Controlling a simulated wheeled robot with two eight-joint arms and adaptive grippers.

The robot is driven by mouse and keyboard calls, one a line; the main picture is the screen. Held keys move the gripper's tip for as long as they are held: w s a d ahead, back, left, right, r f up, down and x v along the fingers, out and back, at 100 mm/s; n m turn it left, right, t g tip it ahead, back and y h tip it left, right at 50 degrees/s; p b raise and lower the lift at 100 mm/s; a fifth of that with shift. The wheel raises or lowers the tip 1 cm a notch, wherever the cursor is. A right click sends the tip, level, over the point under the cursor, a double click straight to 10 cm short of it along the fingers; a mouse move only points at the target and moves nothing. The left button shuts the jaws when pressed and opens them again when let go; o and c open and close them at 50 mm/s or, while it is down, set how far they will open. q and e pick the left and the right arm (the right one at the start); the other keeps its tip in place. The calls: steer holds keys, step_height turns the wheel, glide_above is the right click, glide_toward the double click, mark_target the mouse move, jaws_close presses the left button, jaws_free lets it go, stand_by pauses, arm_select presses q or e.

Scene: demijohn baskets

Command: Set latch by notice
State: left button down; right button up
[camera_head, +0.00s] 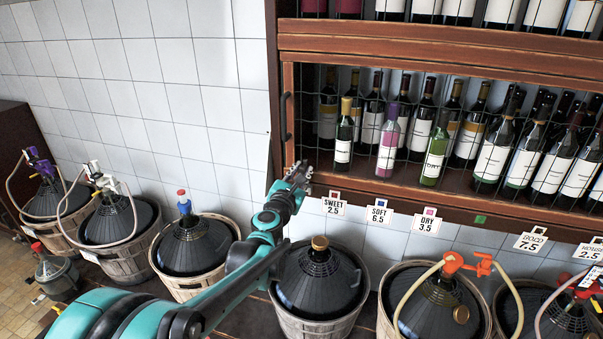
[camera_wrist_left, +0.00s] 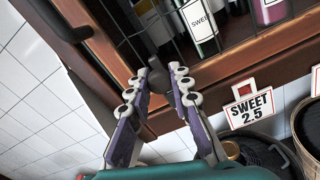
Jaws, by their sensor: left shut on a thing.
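My left gripper (camera_head: 298,172) is at the lower left corner of the cabinet's wire mesh door (camera_head: 335,100). In the left wrist view my gripper (camera_wrist_left: 161,82) has its fingers close together around a small dark grey piece, which looks like the latch (camera_wrist_left: 157,62). The fingers hide much of it, so I cannot tell its setting. A "SWEET 2.5" sign (camera_head: 333,203) hangs below the shelf and shows in the left wrist view (camera_wrist_left: 253,108). I cannot make out a separate latch notice. My right gripper is not in view.
Wine bottles (camera_head: 495,155) stand behind the mesh. A dark handle (camera_head: 285,116) is on the frame above my gripper. "SOFT 6.5" (camera_head: 379,214) and "DRY 3.5" (camera_head: 427,222) signs hang to the right. Basketed demijohns (camera_head: 318,285) line the space below, several with hoses.

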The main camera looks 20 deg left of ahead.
mark_target(307, 153)
arm_select(q)
step_height(307, 153, up, 3)
steer(key=shift+r+p, duration=0.15)
steer(key=shift+p, duration=0.5)
steer(key=c, duration=1.3)
jaws_free()
steer(key=shift+c, duration=0.2)
steer(key=s, duration=1.2)
steer(key=shift+a, duration=0.25)
